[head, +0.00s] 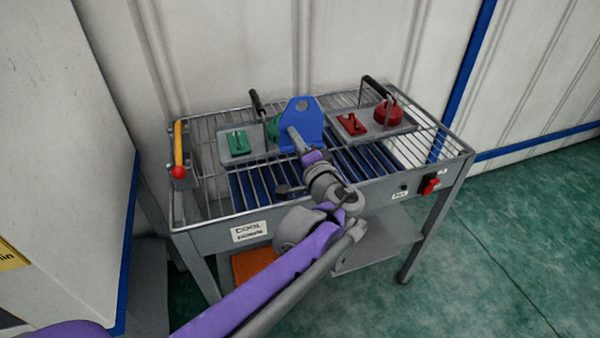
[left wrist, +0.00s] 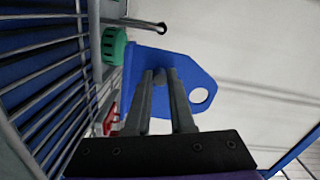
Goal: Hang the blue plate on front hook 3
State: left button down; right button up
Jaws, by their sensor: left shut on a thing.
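The blue plate (head: 301,113) has a rounded top with a hole in it. It stands about upright over the middle of the cool-down rack in the head view. My left gripper (head: 293,133) is shut on the plate from the near side. In the left wrist view both fingers (left wrist: 161,76) press against the plate (left wrist: 200,76), and its hole shows to the right of them. The plate's lower part is partly hidden by my gripper and arm. I cannot make out front hook 3 in either view. My right gripper is not in view.
The wire-topped rack (head: 235,228) carries a tray with green parts (head: 238,143) left of the plate and a tray with red parts (head: 353,124) right of it. Both trays have black handles. A yellow bar with a red knob (head: 178,172) stands at the left edge.

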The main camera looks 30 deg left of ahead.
pick_arm(q)
notch_tip(320, 180, down, 8)
jog(key=shift+b, duration=1.2)
jog(key=shift+f, duration=0.55)
jog(key=c, duration=0.8)
grip_release()
